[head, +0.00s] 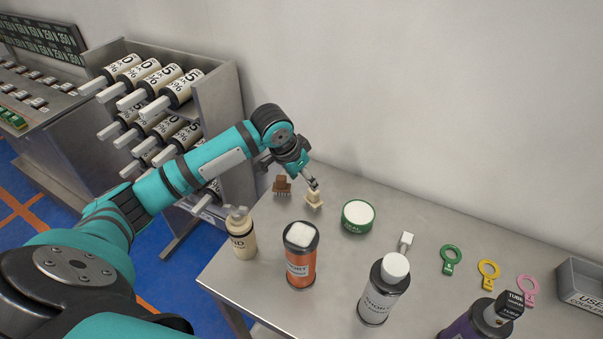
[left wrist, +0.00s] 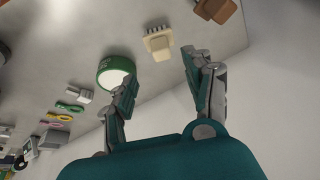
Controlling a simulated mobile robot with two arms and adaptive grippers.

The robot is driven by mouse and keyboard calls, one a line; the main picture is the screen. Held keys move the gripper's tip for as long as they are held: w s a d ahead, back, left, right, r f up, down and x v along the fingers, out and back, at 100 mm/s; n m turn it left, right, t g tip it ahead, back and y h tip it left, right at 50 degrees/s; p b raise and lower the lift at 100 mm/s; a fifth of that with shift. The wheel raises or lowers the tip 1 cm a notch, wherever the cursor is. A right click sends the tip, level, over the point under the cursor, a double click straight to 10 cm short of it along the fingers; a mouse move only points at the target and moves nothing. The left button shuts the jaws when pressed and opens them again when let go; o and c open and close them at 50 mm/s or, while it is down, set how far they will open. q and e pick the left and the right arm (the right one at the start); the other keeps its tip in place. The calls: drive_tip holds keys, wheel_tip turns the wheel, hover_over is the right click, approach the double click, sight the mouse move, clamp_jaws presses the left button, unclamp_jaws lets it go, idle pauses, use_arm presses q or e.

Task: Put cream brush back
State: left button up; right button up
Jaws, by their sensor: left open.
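The cream brush (head: 314,200) stands on the grey metal table near its back left, close to the wall. It also shows in the left wrist view (left wrist: 158,43), beyond and roughly between the fingertips. My left gripper (head: 312,184) is just above and behind the cream brush in the head view. In the left wrist view the gripper (left wrist: 166,75) has its fingers spread, with nothing between them. A brown brush (head: 282,184) stands just left of the cream one. My right gripper is in neither view.
A green-and-white round tin (head: 358,216) stands right of the cream brush. A cream bottle (head: 241,236), an orange can (head: 301,256) and a grey can (head: 383,290) stand nearer the front. Coloured rings (head: 488,271) lie to the right. A bottle rack (head: 215,95) stands left of the table.

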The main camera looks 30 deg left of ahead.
use_arm(q)
drive_tip(key=v, duration=0.2)
drive_tip(key=shift+s+r, duration=0.1)
drive_tip(key=shift+r, duration=0.2)
